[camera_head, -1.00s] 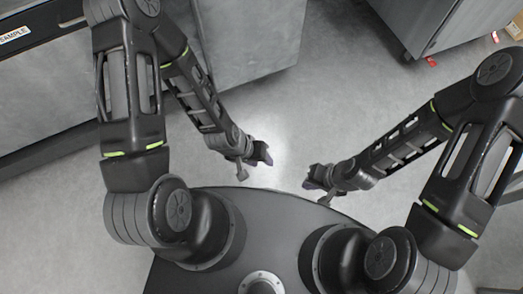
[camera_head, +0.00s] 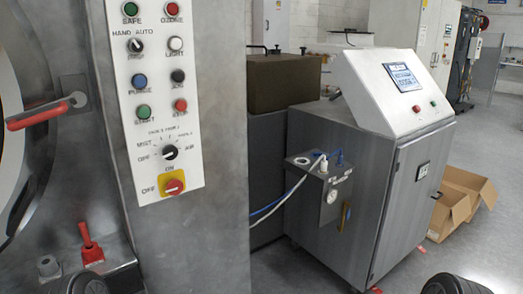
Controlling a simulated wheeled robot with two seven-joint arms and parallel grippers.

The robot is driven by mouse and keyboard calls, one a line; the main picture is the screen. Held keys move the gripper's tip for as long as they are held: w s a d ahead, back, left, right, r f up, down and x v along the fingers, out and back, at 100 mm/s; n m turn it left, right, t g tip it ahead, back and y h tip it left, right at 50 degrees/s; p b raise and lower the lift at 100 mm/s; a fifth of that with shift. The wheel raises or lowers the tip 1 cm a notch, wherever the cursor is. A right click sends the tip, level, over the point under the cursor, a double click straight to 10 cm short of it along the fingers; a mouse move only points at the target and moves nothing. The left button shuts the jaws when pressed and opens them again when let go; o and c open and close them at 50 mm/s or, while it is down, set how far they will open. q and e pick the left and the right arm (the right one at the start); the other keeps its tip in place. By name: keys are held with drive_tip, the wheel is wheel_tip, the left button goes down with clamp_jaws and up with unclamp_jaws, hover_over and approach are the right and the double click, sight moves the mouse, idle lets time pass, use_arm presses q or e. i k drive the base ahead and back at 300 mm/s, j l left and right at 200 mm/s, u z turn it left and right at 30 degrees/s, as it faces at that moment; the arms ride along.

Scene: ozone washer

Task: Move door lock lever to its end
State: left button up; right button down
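Two red-gripped levers show at the left on the washer; I cannot tell for sure which is the door lock lever. One is a long red handle (camera_head: 40,114) on a metal pivot, lying almost level beside the round door (camera_head: 18,165), its red end pointing left. The other is a short red lever (camera_head: 90,246) low on the washer's front, tilted up and to the left from its red base. Neither gripper is in view. Dark rounded parts of my own arms show at the bottom left and bottom right, apart from the levers.
A white control panel (camera_head: 155,95) with buttons and knobs is on the washer's grey front (camera_head: 215,150). A grey cabinet (camera_head: 385,180) with a screen stands to the right, with blue and white hoses (camera_head: 285,197). Cardboard boxes (camera_head: 462,195) lie beyond it. Floor at the right is open.

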sight(76, 98)
drive_tip(key=u, duration=1.25)
drive_tip(key=k+j, duration=0.05)
